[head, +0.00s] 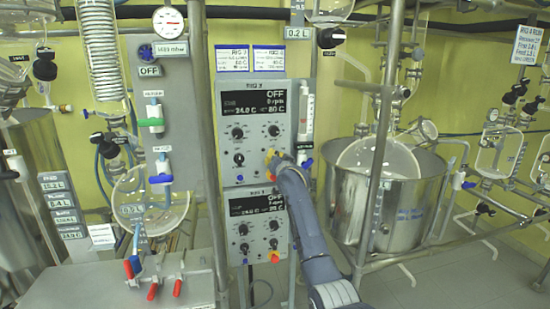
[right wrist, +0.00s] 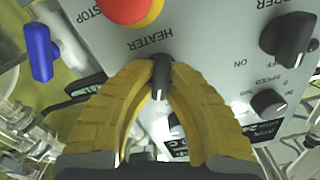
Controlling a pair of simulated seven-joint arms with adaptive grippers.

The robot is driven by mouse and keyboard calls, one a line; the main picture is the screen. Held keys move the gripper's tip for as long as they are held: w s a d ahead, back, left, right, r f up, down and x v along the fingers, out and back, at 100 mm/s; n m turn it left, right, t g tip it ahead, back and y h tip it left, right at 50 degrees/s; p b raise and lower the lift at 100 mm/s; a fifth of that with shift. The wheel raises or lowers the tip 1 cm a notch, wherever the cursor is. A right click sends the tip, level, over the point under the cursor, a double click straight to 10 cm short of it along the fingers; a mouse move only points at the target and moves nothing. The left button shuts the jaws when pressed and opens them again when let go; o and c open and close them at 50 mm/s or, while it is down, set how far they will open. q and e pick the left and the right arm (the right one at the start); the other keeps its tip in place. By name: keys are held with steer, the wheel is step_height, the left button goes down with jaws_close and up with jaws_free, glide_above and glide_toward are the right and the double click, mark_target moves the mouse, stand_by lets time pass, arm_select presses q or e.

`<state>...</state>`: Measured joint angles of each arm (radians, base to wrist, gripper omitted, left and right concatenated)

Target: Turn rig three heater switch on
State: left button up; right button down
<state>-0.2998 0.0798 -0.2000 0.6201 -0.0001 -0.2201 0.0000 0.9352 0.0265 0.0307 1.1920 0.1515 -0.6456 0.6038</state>
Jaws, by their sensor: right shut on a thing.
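The upper control panel (head: 230,115), headed RIG 3, has a dark display (head: 267,104) reading OFF, 0 rpm, 24.0 C and 80 C. My right gripper (head: 270,155) is at its lower right part and covers the heater switch in the head view. In the right wrist view the black heater switch (right wrist: 161,72) with a white line stands beside the upside-down HEATER label. The yellow fingertips of my right gripper (right wrist: 161,90) are shut on its two sides. Its ON and OFF marks cannot be made out. My left gripper is not in view.
In the right wrist view a red stop button (right wrist: 130,8) is close to the fingers, and another black switch (right wrist: 290,40) is at right. A second control panel (head: 237,262) hangs below. A steel vessel (head: 415,215) and grey post (head: 375,150) stand right of my arm.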

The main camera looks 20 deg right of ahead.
steer(key=m, duration=0.6)
steer(key=shift+d+f+m, duration=0.1)
steer(key=shift+m, duration=0.3)
stand_by(0.4)
steer(key=c, duration=1.4)
jaws_free()
steer(key=shift+s+a, duration=0.15)
steer(key=shift+s, duration=2.85)
steer(key=shift+s+a, duration=0.1)
steer(key=shift+s, duration=2.9)
